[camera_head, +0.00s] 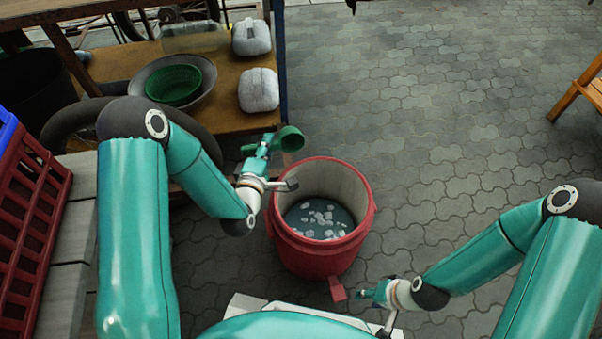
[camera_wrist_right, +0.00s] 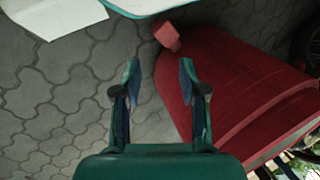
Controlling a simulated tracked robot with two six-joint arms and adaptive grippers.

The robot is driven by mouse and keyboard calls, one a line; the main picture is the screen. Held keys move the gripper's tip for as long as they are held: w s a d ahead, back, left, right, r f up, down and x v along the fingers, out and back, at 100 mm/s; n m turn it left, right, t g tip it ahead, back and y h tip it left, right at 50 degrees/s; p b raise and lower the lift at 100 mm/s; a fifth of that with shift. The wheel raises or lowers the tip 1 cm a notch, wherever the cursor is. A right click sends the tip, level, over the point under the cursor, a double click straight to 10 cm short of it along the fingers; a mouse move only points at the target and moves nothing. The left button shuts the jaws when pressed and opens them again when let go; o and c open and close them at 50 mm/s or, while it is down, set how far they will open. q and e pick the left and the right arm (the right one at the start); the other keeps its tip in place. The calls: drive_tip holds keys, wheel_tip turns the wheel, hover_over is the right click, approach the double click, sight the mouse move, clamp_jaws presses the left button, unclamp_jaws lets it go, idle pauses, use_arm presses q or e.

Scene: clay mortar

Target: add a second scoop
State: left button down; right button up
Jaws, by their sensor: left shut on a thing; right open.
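The red bucket (camera_head: 318,255) stands on the paving in the middle of the head view. Dark water (camera_head: 335,217) with several pale lumps lies in its bottom. My left gripper (camera_head: 265,148) is shut on a green scoop (camera_head: 289,139). The scoop is at the bucket's far left rim, raised above it; its contents cannot be made out.
A wooden bench (camera_head: 125,62) at the upper left holds a grey bowl (camera_head: 205,90) with a green basin (camera_head: 172,84) and two grey bags (camera_head: 258,92). A red crate (camera_head: 35,200) is at the far left. Paving right of the bucket is clear.

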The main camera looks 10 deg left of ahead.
drive_tip(key=shift+o, duration=1)
use_arm(q)
drive_tip(key=shift+d+f+b, duration=0.25)
drive_tip(key=shift+d+b, duration=0.1)
drive_tip(key=shift+b, duration=0.05)
use_arm(e)
drive_tip(key=shift+o, duration=1.2)
drive_tip(key=shift+f, duration=0.4)
drive_tip(key=o, duration=0.5)
wheel_tip(320, 180, down, 3)
drive_tip(key=b, duration=0.3)
drive_tip(key=shift+f, duration=0.15)
drive_tip(key=shift+o, duration=0.3)
wheel_tip(320, 180, down, 3)
drive_tip(key=b, duration=0.3)
drive_tip(key=shift+f+b, duration=0.15)
drive_tip(key=shift+b, duration=0.2)
use_arm(q)
drive_tip(key=s+d+f+n+g+h+p, duration=0.2)
drive_tip(key=d+g+h+p, duration=0.3)
drive_tip(key=g+p, duration=1)
drive_tip(key=d+p, duration=0.3)
drive_tip(key=p, duration=0.3)
drive_tip(key=shift+s+f+n, duration=0.25)
drive_tip(key=shift+s+n, duration=0.15)
use_arm(e)
wheel_tip(320, 180, up, 21)
